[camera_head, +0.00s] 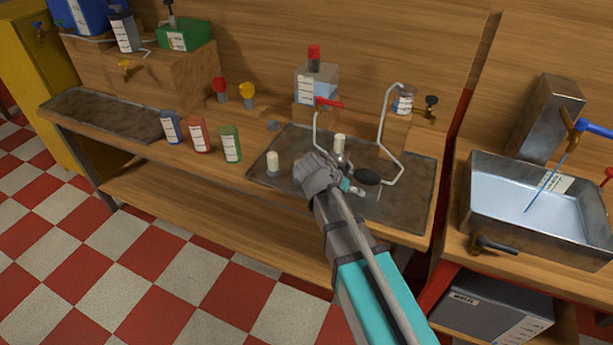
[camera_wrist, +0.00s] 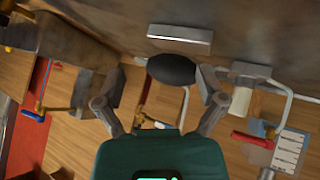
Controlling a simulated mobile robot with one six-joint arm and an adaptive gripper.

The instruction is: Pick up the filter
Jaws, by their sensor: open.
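My gripper (camera_head: 345,186) is over the grey tray at the bench's right end, its fingers partly hidden by my wrist in the head view. In the wrist view my gripper (camera_wrist: 162,74) is open, with its fingers spread. A black oval bulb (camera_wrist: 171,69) shows between or just beyond the fingertips; it also shows in the head view (camera_head: 367,177), right of my gripper. A short white cylinder (camera_head: 272,162) stands on the tray, left of my gripper. A second white-topped piece (camera_head: 339,143) stands behind my gripper. I cannot tell which of these is the filter.
The grey tray (camera_head: 412,205) has bent white pipes (camera_head: 385,120) rising around it. A clear bottle (camera_head: 316,85) with a red cap and red valve stands behind. Blue, red and green cans (camera_head: 231,143) stand left. A water-filled sink (camera_head: 540,210) is right.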

